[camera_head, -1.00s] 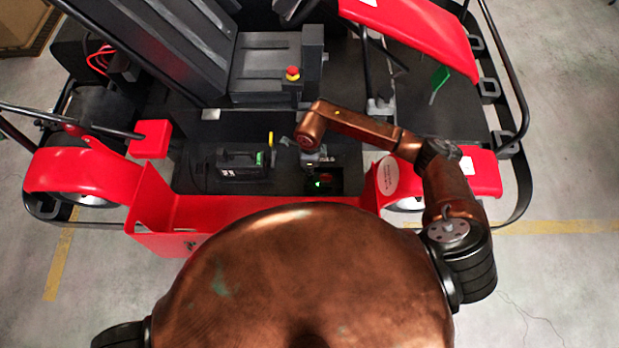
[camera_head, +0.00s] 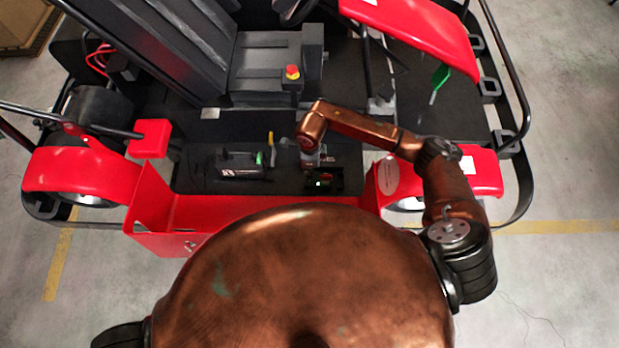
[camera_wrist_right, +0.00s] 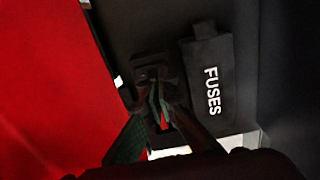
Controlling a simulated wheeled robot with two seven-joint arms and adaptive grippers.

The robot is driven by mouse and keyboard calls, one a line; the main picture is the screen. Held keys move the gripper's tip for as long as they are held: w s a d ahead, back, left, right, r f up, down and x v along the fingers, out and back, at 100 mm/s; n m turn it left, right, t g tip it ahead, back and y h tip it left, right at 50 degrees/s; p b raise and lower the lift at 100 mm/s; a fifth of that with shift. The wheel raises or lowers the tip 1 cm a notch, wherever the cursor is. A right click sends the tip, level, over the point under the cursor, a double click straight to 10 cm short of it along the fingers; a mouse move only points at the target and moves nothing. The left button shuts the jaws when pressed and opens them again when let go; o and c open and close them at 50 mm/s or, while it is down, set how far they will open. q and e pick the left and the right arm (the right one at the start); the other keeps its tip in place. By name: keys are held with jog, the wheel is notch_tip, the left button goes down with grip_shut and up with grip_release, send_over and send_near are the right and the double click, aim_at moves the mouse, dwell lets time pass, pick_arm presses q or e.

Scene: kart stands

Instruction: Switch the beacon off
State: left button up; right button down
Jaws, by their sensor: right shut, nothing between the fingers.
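My right gripper (camera_head: 318,176) is shut and empty, pointing down at a small dark panel (camera_head: 340,180) at the kart's near edge. In the right wrist view its fingertips (camera_wrist_right: 158,95) meet at a small dark fitting (camera_wrist_right: 150,73), perhaps a switch; I cannot tell its position or whether they touch it. A strip of red shows between the fingers. A small pale green glow (camera_head: 320,184) shows by the fingertips in the head view. No part is clearly recognisable as the beacon. My left gripper is out of view.
A dark cover marked FUSES (camera_wrist_right: 210,75) lies right of the fingers, a red body panel (camera_wrist_right: 50,70) left. A black box (camera_head: 241,165) and a yellow upright piece (camera_head: 271,146) stand left of the gripper. A red-and-yellow button (camera_head: 292,73) is beside the seat.

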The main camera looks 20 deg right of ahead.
jog(key=shift+f+b, duration=0.65)
jog(key=shift+f, duration=0.1)
jog(key=shift+r, duration=0.15)
jog(key=shift+r+p, duration=1.7)
jog(key=shift+r, duration=1.75)
